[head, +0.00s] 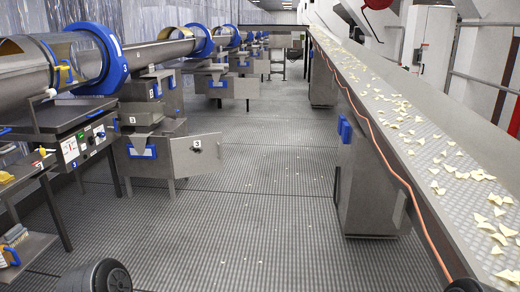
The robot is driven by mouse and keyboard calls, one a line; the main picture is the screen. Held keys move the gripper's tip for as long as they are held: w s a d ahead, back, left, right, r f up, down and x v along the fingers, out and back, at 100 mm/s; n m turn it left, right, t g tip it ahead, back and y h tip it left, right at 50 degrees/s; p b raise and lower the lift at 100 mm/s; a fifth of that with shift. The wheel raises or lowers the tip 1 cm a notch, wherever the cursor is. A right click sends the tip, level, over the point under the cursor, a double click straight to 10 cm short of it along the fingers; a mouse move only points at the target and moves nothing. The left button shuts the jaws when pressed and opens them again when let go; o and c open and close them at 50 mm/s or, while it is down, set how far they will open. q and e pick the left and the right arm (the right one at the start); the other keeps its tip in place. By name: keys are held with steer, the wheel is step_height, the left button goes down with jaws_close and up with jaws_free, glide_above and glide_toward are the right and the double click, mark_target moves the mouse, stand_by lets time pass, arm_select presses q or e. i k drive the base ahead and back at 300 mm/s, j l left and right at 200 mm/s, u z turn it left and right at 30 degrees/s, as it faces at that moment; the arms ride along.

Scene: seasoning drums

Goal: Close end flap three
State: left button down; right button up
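A large drum (25,82) with a wide blue ring (112,62) stands at the upper left. A small dark mark on the ring looks like a 3. A curved clear cover with an amber rim (57,46) sits at the drum beside the ring, with a small yellow piece (66,72) below it. A grey hinged door (196,154) with a small number label, hard to read, stands swung out from a cabinet below the drums. I cannot tell which part is end flap three.
A control box (84,143) with buttons stands below the drum, beside a cart with yellow items and a brush (15,236). A long conveyor (425,150) with chips runs along the right, an orange cable (375,130) on its side. The patterned floor between is clear except for crumbs.

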mark_target(171, 113)
steer(key=i+j+u, duration=0.2)
steer(key=i, duration=0.45)
steer(key=i+l+u, duration=0.2)
steer(key=i, duration=0.45)
steer(key=i+u, duration=0.15)
steer(key=i, duration=0.55)
steer(key=i+l+u, duration=0.2)
steer(key=i, duration=0.45)
steer(key=i+j, duration=0.1)
steer(key=i, duration=1.35)
steer(key=i+j, duration=0.15)
steer(key=i, duration=1.25)
steer(key=i+z, duration=0.25)
steer(key=i, duration=0.25)
steer(key=i+j+z, duration=0.1)
steer(key=i+z, duration=0.15)
steer(key=i, duration=0.25)
